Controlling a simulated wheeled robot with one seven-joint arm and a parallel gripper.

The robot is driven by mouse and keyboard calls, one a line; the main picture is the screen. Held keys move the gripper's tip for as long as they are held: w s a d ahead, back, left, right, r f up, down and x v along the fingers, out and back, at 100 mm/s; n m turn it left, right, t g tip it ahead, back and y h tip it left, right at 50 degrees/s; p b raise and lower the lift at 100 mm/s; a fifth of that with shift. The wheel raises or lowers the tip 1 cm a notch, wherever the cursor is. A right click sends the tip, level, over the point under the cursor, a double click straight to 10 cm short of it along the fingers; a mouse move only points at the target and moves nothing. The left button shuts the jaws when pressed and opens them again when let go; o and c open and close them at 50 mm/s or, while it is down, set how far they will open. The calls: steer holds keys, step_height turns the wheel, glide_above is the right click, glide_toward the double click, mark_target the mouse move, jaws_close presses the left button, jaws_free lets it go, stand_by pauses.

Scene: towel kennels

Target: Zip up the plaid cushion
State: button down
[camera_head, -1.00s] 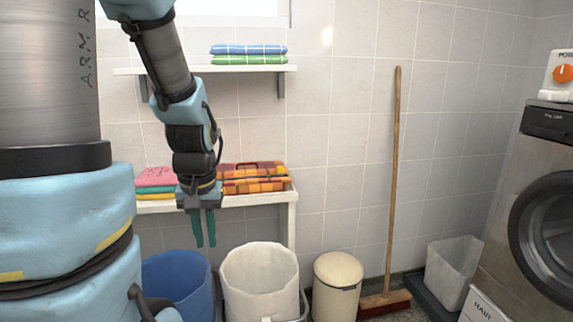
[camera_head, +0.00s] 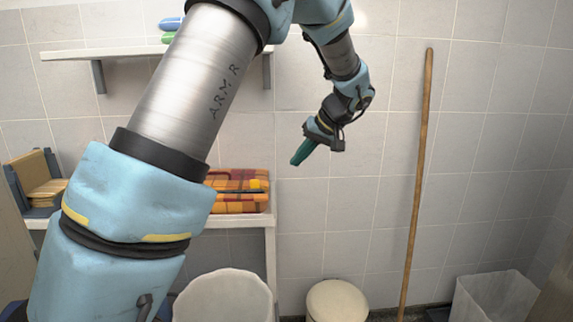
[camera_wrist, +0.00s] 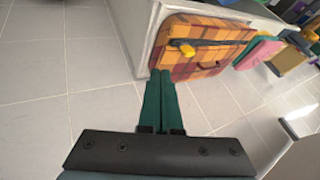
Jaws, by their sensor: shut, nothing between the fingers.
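The plaid cushion (camera_head: 240,190) is orange, red and yellow and lies on the lower white shelf. In the head view my arm hides its left part. In the wrist view the cushion (camera_wrist: 200,45) shows a dark zip line (camera_wrist: 222,43) along its side, a yellow piece (camera_wrist: 187,49) near one end of that line and a dark handle-like loop (camera_wrist: 208,65). My gripper (camera_head: 295,162) is in the air to the right of the cushion, clear of it. Its green fingers are together and empty, also in the wrist view (camera_wrist: 160,75).
A wooden broom (camera_head: 420,170) leans on the tiled wall at right. A wooden rack (camera_head: 38,180) sits at the shelf's left. The wall area around my gripper is free.

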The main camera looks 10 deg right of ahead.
steer(key=p, duration=0.2)
glide_toward(260, 189)
step_height(260, 189, down, 3)
steer(key=w+d, duration=0.1)
steer(key=d, duration=0.1)
steer(key=shift+w+a+f+p, duration=0.15)
steer(key=shift+a+p, duration=0.15)
steer(key=shift+a, duration=0.35)
steer(key=shift+w+a+p, duration=0.15)
steer(key=shift+a+p, duration=0.1)
steer(key=shift+a, duration=0.35)
steer(key=shift+w+a+f+p, duration=0.1)
steer(key=shift+w+a+p, duration=0.15)
steer(key=shift+a, duration=0.4)
steer(key=w+a+b, duration=0.1)
steer(key=a+b, duration=0.2)
steer(key=a, duration=0.5)
steer(key=w+a+b, duration=0.2)
steer(key=a, duration=0.6)
steer(key=w+a+b, duration=0.1)
steer(key=a+b, duration=0.2)
steer(key=a, duration=0.5)
steer(key=shift+w+a+b, duration=0.25)
steer(key=shift+b, duration=0.1)
steer(key=shift+d, duration=0.1)
